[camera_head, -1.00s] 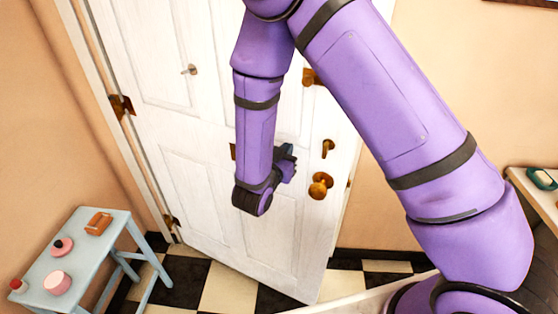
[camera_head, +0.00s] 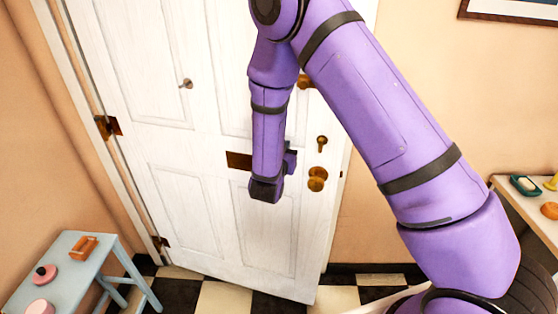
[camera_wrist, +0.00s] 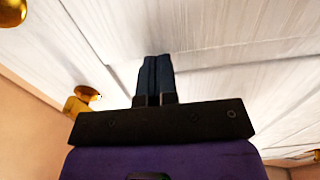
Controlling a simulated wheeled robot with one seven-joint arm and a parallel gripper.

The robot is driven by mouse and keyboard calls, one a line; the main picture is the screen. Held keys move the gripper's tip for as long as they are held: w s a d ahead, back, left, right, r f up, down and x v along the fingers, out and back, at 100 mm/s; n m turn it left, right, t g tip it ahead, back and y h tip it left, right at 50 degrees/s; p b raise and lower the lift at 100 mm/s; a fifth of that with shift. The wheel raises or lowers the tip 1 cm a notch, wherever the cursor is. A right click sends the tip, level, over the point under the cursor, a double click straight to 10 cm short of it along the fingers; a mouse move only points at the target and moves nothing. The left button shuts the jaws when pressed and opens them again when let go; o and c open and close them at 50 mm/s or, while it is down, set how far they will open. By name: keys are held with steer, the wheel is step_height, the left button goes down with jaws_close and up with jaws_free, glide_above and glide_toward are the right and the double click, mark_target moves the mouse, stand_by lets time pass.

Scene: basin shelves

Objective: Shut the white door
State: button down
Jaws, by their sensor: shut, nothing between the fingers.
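The white panelled door (camera_head: 185,175) stands ajar, hinged at its left side, with its right edge out from the wall. A brass knob (camera_head: 317,179) and a keyhole plate (camera_head: 321,144) sit near its right edge. My gripper (camera_head: 291,160) is in front of the door, left of the knob, partly hidden by my purple wrist. In the wrist view my gripper (camera_wrist: 155,78) has its dark fingers together and empty, pointing at the white door face (camera_wrist: 220,45). I cannot tell whether the fingertips touch it. A brass knob (camera_wrist: 80,103) shows at left there.
A pale blue side table (camera_head: 75,262) with pink items and an orange-brown block (camera_head: 84,247) stands at the lower left. A shelf (camera_head: 520,205) with a teal dish (camera_head: 525,186) is at the right. The checkered floor (camera_head: 225,300) before the door looks clear.

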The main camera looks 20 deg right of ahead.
steer(key=w+d+n+t+y, duration=0.1)
steer(key=w+d+y, duration=0.1)
steer(key=w, duration=0.5)
steer(key=w+d+n+t+y, duration=0.1)
steer(key=w+d+y, duration=0.1)
steer(key=w+d, duration=0.3)
steer(key=w, duration=0.3)
steer(key=shift+w+n, duration=0.3)
steer(key=shift+s+a, duration=0.1)
